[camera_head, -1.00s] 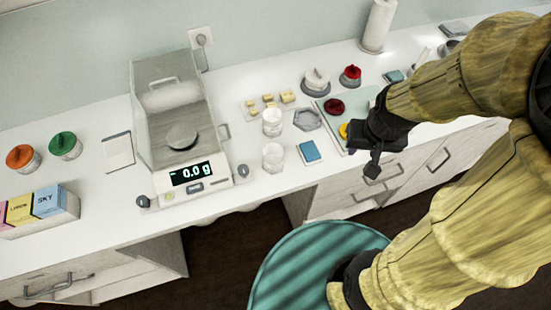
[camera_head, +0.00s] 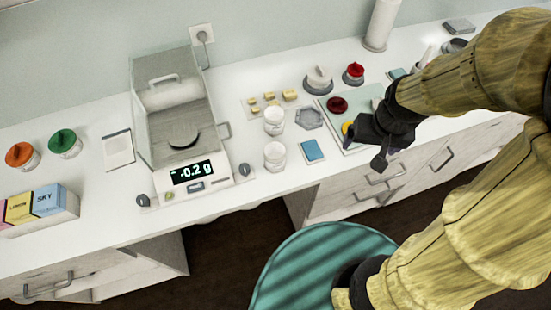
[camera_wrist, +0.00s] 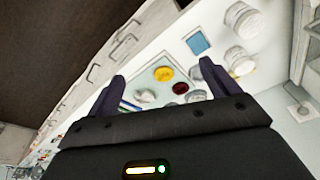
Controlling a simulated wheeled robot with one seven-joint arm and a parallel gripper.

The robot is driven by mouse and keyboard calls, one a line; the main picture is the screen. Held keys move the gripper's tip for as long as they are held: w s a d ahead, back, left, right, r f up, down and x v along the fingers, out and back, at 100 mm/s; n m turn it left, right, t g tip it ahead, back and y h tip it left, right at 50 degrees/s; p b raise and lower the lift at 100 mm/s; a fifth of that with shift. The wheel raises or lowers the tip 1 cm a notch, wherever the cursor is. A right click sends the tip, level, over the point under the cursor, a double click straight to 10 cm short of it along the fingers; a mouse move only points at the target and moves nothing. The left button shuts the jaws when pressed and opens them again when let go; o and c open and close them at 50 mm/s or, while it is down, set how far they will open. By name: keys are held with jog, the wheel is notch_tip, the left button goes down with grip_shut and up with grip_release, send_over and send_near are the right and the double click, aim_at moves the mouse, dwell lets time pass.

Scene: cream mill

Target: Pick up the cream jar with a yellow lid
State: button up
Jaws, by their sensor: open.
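The yellow lid (camera_head: 347,128) shows at the edge of the pale green mat (camera_head: 336,105), partly hidden by my gripper in the head view. It shows as a yellow disc in the wrist view (camera_wrist: 163,74). I cannot tell whether a jar is under it. My gripper (camera_head: 384,150) is above the right part of the mat, close to the yellow lid in the picture. In the wrist view its two dark fingers (camera_wrist: 160,80) are apart, with the mat seen between them. Nothing is held.
A dark red lid (camera_head: 337,105) lies near the yellow one. White jars (camera_head: 274,121) and a blue pad (camera_head: 313,150) stand left. A red-topped jar (camera_head: 353,73) is behind. A balance (camera_head: 192,172) reads -0.2 g. Orange-lidded (camera_head: 20,155) and green-lidded (camera_head: 64,143) jars stand far left.

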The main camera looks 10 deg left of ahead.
jog(key=w+a+f+n+b, duration=0.1)
jog(key=a+f+n, duration=0.1)
jog(key=a, duration=0.9)
jog(key=w+a+f+n+g+b, duration=0.1)
jog(key=w+a+f+n+b, duration=0.1)
jog(key=a, duration=0.9)
jog(key=shift+a+n+y, duration=0.3)
jog(key=shift+a+n, duration=0.05)
jog(key=shift+n, duration=0.45)
jog(key=shift+w+f, duration=0.1)
send_near(273, 148)
jog(key=s+f, duration=0.2)
jog(key=f, duration=0.1)
jog(key=shift+s+d+f, duration=0.15)
jog(key=shift+s, duration=0.15)
jog(key=shift+f+p, duration=0.1)
jog(key=shift+p, duration=0.2)
